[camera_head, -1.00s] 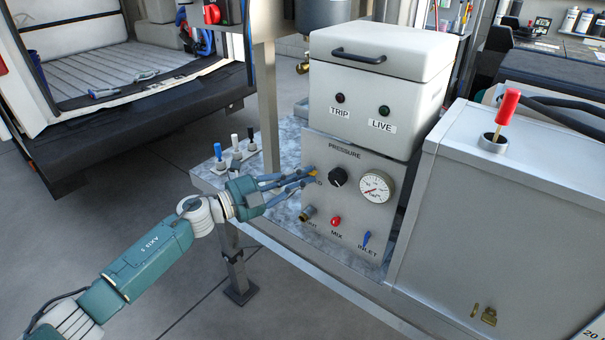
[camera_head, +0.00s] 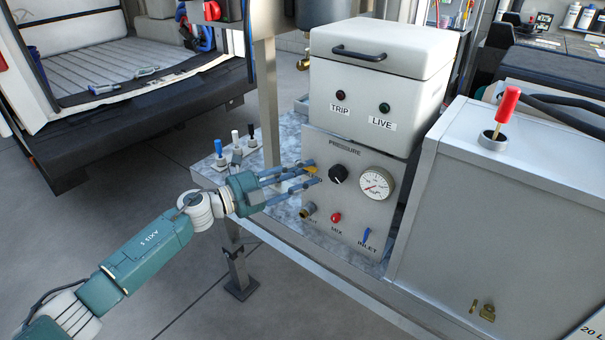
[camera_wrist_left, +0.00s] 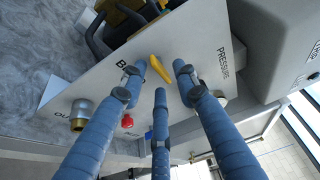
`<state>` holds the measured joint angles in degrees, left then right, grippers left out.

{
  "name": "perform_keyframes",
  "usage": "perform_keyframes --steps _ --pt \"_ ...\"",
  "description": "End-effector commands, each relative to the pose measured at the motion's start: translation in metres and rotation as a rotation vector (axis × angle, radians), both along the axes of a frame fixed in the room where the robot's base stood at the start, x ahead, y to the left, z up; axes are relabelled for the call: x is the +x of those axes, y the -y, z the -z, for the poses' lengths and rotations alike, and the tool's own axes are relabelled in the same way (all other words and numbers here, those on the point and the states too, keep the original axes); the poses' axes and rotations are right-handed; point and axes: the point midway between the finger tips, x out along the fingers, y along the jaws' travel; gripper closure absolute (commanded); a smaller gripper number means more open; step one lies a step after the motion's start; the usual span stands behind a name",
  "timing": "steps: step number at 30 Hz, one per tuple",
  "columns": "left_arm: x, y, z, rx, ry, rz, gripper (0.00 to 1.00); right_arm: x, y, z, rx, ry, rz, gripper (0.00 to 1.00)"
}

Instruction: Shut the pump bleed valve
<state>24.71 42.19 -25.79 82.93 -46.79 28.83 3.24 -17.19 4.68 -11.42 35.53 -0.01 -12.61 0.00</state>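The bleed valve is a small yellow lever (camera_wrist_left: 160,68) on the grey front panel (camera_head: 328,222), beside a partly hidden label that starts with B. In the left wrist view the lever sits at a slant. My left gripper (camera_head: 315,172) is at the panel, left of the black pressure knob. Its three blue fingers are spread around the lever in the left wrist view (camera_wrist_left: 158,78), with gaps showing on both sides of it. Whether a fingertip touches the lever cannot be told. In the head view the fingers largely hide the lever. My right gripper is out of view.
A metal post (camera_head: 267,110) and small toggles (camera_head: 236,150) stand left of the pump.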

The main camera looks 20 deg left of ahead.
Motion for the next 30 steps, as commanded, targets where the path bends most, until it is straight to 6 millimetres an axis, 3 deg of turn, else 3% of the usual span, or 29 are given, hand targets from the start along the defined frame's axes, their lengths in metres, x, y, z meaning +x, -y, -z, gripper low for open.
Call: perform_keyframes --steps 8,21,30 --pt "-0.008 -0.008 0.000 -0.001 -0.001 -0.001 0.70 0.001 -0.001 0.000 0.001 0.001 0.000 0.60" --pt "-0.072 -0.066 0.001 0.001 -0.003 0.000 0.70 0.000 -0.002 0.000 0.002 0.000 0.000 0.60" --pt "-0.088 -0.081 -0.001 0.000 0.000 0.001 0.70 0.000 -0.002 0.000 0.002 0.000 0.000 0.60"
